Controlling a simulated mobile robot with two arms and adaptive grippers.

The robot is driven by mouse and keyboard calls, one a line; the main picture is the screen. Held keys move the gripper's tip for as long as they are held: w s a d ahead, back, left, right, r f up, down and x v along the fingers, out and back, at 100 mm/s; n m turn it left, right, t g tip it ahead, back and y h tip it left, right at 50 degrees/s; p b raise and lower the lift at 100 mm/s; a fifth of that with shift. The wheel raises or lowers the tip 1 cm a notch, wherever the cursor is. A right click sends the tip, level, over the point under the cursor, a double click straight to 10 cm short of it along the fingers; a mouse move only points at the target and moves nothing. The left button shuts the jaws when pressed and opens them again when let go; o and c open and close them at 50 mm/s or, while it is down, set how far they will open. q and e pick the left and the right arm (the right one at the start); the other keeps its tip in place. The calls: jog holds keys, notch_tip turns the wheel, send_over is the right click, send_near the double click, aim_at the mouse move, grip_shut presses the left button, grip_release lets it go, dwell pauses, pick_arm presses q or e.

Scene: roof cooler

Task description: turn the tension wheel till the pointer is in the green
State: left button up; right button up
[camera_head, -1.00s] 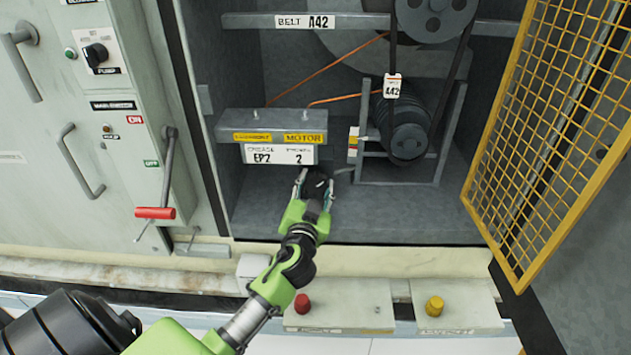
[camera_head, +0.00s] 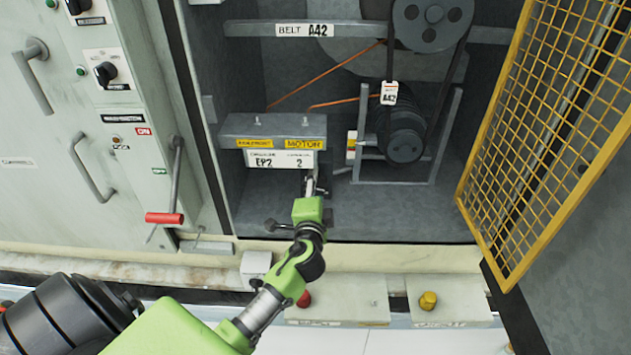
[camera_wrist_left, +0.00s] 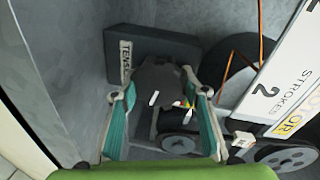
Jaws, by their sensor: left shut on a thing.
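In the left wrist view, the dark tension wheel (camera_wrist_left: 160,76) sits between the two teal-padded fingers of my left gripper (camera_wrist_left: 161,97), which is shut on it. A dark block (camera_wrist_left: 150,52) with a partly hidden "TENS..." label is behind the wheel. A small red, yellow and green scale (camera_wrist_left: 186,104) shows beside the right finger, with white slivers near it; I cannot tell where the pointer stands. In the head view, my left gripper (camera_head: 313,186) is edge-on below the motor sign and hides most of the wheel. My right gripper is not in view.
The motor (camera_head: 403,136) and belt pulley (camera_head: 432,18) stand right of my gripper. A grease sign (camera_head: 275,157) hangs close above it. The yellow mesh door (camera_head: 545,150) is open at right. A red-handled lever (camera_head: 165,218) is on the left cabinet.

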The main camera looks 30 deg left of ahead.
pick_arm(q)
jog(key=m+y+p, duration=0.1)
jog(key=m+p, duration=0.1)
jog(key=m, duration=0.3)
jog(key=shift+m+g, duration=0.3)
jog(key=shift+m, duration=0.1)
jog(key=m+p, duration=0.1)
jog(key=m, duration=0.2)
jog(key=shift+y+p, duration=0.3)
jog(key=shift+p, duration=0.1)
jog(key=shift+f+m, duration=0.1)
jog(key=shift+m, duration=0.8)
jog(key=o, duration=1.1)
jog(key=shift+d, duration=0.1)
jog(key=v, duration=1.2)
jog(key=shift+w+d, duration=0.1)
